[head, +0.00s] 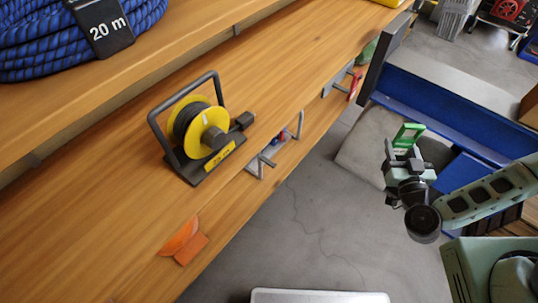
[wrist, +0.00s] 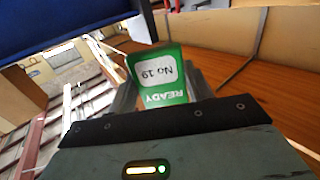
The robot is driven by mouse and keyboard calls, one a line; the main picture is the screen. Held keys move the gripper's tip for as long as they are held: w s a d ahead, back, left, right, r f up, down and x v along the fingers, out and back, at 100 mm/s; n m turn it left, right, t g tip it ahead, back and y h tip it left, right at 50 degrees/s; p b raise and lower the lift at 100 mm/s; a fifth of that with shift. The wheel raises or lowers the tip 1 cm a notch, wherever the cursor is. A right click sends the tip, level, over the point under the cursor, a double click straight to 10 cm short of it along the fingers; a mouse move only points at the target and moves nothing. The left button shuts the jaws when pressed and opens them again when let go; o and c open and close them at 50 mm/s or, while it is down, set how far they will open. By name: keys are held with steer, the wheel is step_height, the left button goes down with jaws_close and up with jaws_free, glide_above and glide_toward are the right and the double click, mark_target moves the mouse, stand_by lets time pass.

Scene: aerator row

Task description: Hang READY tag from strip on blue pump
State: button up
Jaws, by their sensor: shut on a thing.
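My gripper (head: 405,152) is shut on the green READY tag (head: 408,135) and holds it up in the air, to the right of the wooden shelf. In the wrist view the tag (wrist: 160,75) sits between the fingers, with a white label reading "No 19" and the word READY upside down. I cannot pick out a blue pump or the strip for certain. A grey bracket with upright prongs (head: 262,165) is on the shelf's front edge, with a small blue and red thing at it.
Another bracket with something red (head: 355,83) is further along the edge. A blue bench-like structure (head: 455,105) stands behind my gripper. Grey floor (head: 315,220) is open between.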

stand_by(0.4)
steer(key=a+f+n+g+y+b, duration=0.7)
steer(key=a+f+n+y+b, duration=0.6)
steer(key=a+f+b, duration=1.75)
steer(key=shift+w+a+r+m+y+b, duration=0.3)
steer(key=shift+w+a+r+b, duration=0.25)
steer(key=shift+w+b, duration=0.5)
steer(key=shift+w+a+r+m+y+b, duration=0.25)
steer(key=shift+w+a+r+m+b, duration=0.3)
steer(key=shift+w+b, duration=0.5)
steer(key=shift+w+a+r+m+y+b, duration=0.3)
steer(key=shift+w+a+b, duration=0.35)
steer(key=shift+w+b, duration=0.4)
steer(key=shift+s, duration=0.1)
steer(key=o, duration=1)
steer(key=shift+c, duration=0.5)
